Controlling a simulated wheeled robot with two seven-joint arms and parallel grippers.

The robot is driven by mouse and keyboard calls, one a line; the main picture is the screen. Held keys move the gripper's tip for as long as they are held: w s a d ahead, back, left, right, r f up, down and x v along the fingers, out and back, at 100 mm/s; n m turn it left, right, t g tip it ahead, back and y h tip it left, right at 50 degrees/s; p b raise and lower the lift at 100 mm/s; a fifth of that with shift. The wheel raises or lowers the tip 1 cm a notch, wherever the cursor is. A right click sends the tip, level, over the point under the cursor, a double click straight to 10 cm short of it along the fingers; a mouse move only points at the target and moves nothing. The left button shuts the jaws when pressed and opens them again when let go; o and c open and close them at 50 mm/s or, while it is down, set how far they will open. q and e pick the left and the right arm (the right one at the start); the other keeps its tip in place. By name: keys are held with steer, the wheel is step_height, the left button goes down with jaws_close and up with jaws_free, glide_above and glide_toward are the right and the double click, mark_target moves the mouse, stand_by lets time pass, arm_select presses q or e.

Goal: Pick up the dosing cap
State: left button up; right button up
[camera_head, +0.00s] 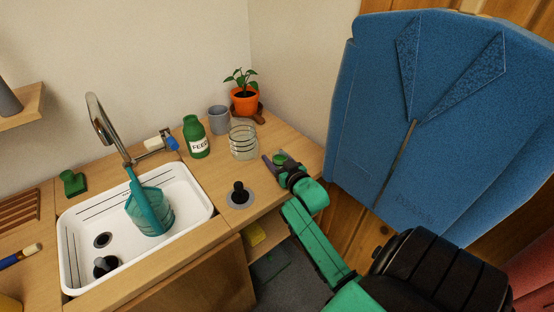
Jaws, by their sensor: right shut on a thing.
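The small green dosing cap (280,159) is between the fingers of my right gripper (279,161), at the right end of the wooden counter. The gripper is shut on it; whether the cap touches the counter is hard to tell. The gripper hides part of the cap. A green bottle (196,139) labelled FEED stands upright on the counter, to the left of the cap. My left gripper does not show.
A clear ribbed jar (243,142) stands just left of my right gripper, with a grey cup (219,120) and an orange potted plant (244,101) behind. A black-knobbed disc (240,196) lies in front. The white sink (75,228) holds a teal vessel (155,217). A blue coat (420,120) hangs at right.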

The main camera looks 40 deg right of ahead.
step_height(320, 180, up, 20)
steer(key=p, duration=0.2)
steer(key=shift+f, duration=0.2)
steer(key=shift+f, duration=0.1)
